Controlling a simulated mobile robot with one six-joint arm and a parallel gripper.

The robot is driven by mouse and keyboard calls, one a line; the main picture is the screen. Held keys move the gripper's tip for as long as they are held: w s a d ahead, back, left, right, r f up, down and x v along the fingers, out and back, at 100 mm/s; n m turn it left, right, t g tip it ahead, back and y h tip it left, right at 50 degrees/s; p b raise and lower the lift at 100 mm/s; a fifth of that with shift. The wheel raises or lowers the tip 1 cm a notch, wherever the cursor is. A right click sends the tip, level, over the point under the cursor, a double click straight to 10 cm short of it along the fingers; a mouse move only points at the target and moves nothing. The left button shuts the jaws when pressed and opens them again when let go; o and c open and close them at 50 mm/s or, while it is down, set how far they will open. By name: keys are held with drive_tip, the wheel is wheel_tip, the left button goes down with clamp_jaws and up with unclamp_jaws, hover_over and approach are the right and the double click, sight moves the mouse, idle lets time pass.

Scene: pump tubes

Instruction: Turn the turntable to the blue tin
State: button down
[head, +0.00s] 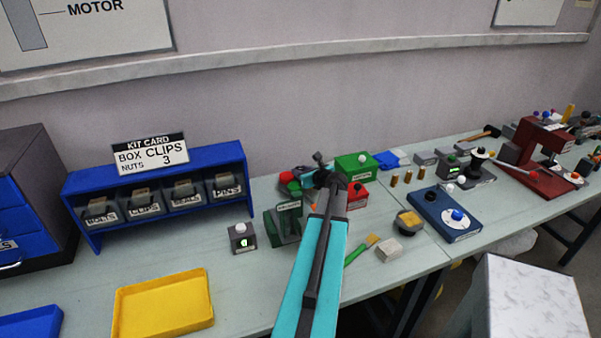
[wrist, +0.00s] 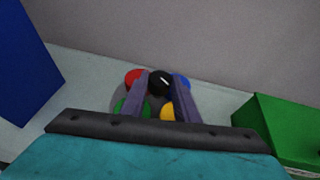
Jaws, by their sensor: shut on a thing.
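The turntable (wrist: 118,96) is a round grey disc at the wall side of the bench, partly hidden by my fingers. Around its middle stand a red tin (wrist: 134,77) at far left, a blue tin (wrist: 182,83) at far right, a green tin (wrist: 122,106) at near left and a yellow tin (wrist: 168,112) at near right. My gripper (wrist: 160,84) is shut on the black knob (wrist: 159,76) at the centre. In the head view my arm covers much of the turntable; the red tin (head: 286,177) shows left of it.
A green box (head: 356,166) stands close right of the turntable, with a red box (head: 357,194) in front. The blue bin rack (head: 155,195) is to the left. A dark green stand (head: 283,223) and a grey button box (head: 242,238) are nearer. A yellow tray (head: 163,304) lies front left.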

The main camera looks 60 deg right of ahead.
drive_tip(key=c, duration=1.4)
unclamp_jaws()
drive_tip(key=shift+w, duration=0.2)
drive_tip(key=shift+o, duration=0.2)
drive_tip(key=shift+s, duration=0.1)
drive_tip(key=shift+s, duration=0.1)
drive_tip(key=shift+b+v, duration=0.4)
drive_tip(key=shift+v, duration=0.75)
drive_tip(key=b+v, duration=0.2)
drive_tip(key=v, duration=0.9)
drive_tip(key=shift+s+a+b, duration=0.15)
drive_tip(key=shift+a+b, duration=0.05)
drive_tip(key=shift+b, duration=0.1)
